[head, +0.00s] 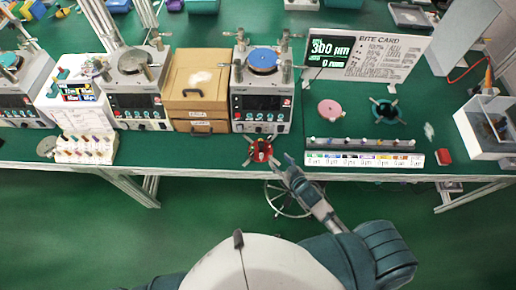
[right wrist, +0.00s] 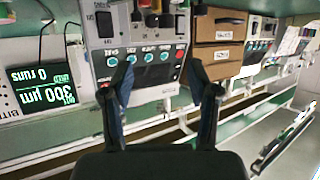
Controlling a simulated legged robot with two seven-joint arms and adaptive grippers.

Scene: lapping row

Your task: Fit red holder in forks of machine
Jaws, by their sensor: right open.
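The red holder (head: 261,151) lies on the green bench top near its front edge, just in front of a lapping machine (head: 262,102). That machine carries a blue disc (head: 262,58) on top, with upright posts around it. My right gripper (head: 284,165) is just right of the red holder, over the bench edge, apart from it as far as I can see. In the right wrist view my right gripper (right wrist: 161,64) is open and empty, facing a machine's front panel (right wrist: 140,55). The red holder is not visible there. My left gripper is not in view.
Two more machines (head: 138,88) stand to the left, with wooden drawers (head: 199,85) between. A strip with coloured knobs (head: 364,158), a pink disc (head: 330,111), a teal holder (head: 385,111) and a white box (head: 488,128) are to the right. The bench's front edge is close.

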